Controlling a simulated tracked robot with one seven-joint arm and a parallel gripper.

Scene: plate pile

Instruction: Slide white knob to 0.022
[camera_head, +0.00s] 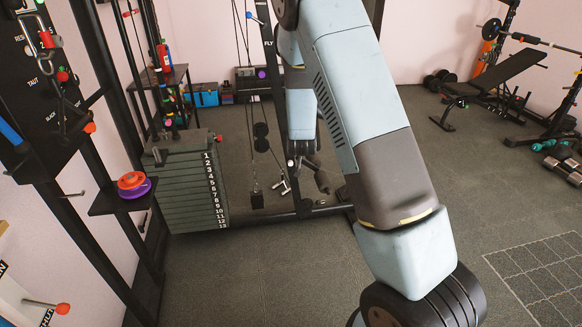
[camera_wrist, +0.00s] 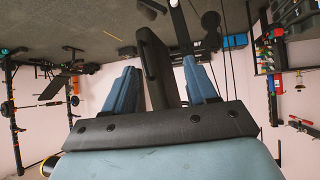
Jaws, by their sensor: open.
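I cannot pick out the white knob for certain. A small blue and white piece (camera_head: 254,18) sticks out to the left of the dark post (camera_head: 267,42) marked FLY in the head view. In the wrist view, a thin rod with a pale tip (camera_wrist: 174,4) stands near the right finger. My gripper (camera_wrist: 160,62) is open, its two blue fingers apart. A dark slotted slab (camera_wrist: 155,62) appears between them; I cannot tell whether it touches either finger. In the head view, my arm covers much of the area right of the post.
A numbered weight stack (camera_head: 190,185) stands left of the post. A dark rack with a red and purple disc pair (camera_head: 132,185) is at the left. A bench (camera_head: 495,78) and dumbbells (camera_head: 562,165) are at the right.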

